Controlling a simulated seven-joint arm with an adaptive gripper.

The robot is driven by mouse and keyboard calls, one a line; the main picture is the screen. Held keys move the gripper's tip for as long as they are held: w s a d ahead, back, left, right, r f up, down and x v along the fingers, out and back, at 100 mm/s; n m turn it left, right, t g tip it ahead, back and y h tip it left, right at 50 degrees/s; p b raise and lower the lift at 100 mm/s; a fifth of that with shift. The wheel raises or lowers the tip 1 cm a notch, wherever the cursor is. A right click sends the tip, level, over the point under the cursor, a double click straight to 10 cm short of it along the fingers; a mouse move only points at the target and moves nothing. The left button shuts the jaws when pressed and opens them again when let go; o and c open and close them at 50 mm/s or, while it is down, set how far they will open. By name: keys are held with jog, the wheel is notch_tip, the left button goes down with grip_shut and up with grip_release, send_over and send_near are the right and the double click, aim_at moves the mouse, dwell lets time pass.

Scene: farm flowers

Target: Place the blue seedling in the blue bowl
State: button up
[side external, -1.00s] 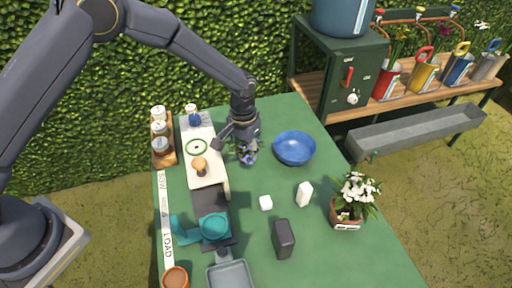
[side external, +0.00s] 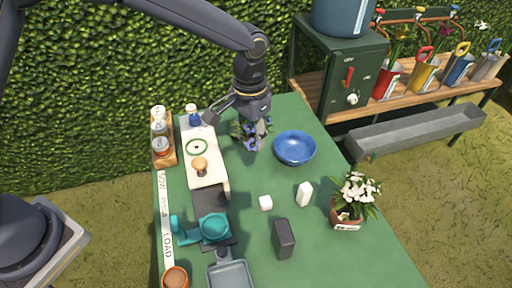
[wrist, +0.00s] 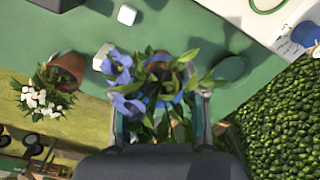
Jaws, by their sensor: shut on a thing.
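The blue seedling (side external: 256,141), with blue-violet flowers and green leaves, is in my gripper (side external: 254,124). It hangs above the green table, left of the blue bowl (side external: 295,149) in the side view and apart from it. The bowl is round, and no object shows inside it. In the wrist view the seedling's blue flowers (wrist: 124,86) and leaves fill the space between the fingers of my gripper (wrist: 165,115). The fingers are shut on the seedling, but the leaves hide the exact contact.
A cream panel (side external: 207,172) and bottle rack (side external: 160,139) stand left on the green table (side external: 260,175). A white block (side external: 304,194), white cube (side external: 265,203), dark block (side external: 284,238) and potted white flowers (side external: 349,205) stand nearer. The table around the bowl is clear.

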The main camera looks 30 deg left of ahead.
jog(key=shift+w+d+f, duration=0.95)
jog(key=shift+w+f, duration=1.1)
jog(key=shift+w+d+f, duration=1)
jog(key=shift+w+f, duration=1)
jog(key=shift+f, duration=0.1)
jog(key=shift+w+d+f, duration=0.95)
jog(key=shift+w+f, duration=1.1)
jog(key=shift+f, duration=0.55)
jog(key=o, duration=1)
